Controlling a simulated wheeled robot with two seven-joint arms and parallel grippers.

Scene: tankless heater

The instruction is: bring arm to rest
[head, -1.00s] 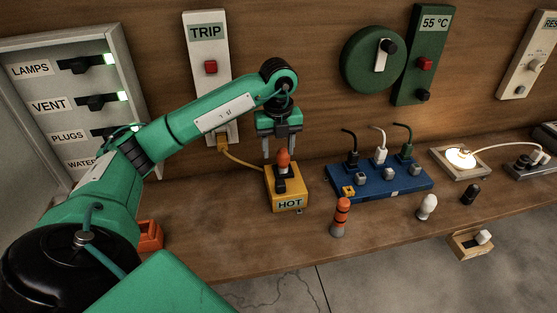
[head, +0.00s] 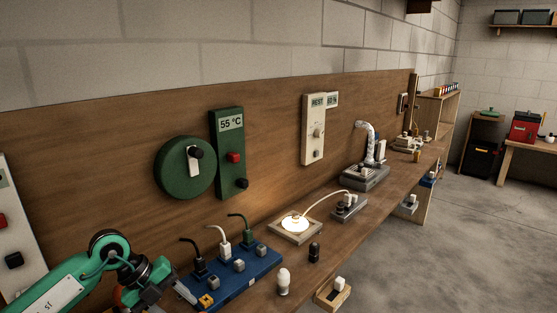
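My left arm shows at the lower left corner, green with dark joints. Its gripper (head: 178,292) is low, near the left end of a blue socket strip (head: 240,280). One grey finger shows. I cannot tell from here whether the fingers are apart, or whether they touch the strip. My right gripper is not in view.
The strip holds several plugs. A green panel (head: 229,175) reading 55 °C and a round green dial (head: 174,176) are on the wooden backboard. A pale panel (head: 314,145) is labelled REST. A lit lamp (head: 295,222) and a white bulb (head: 283,281) stand right. The floor is clear.

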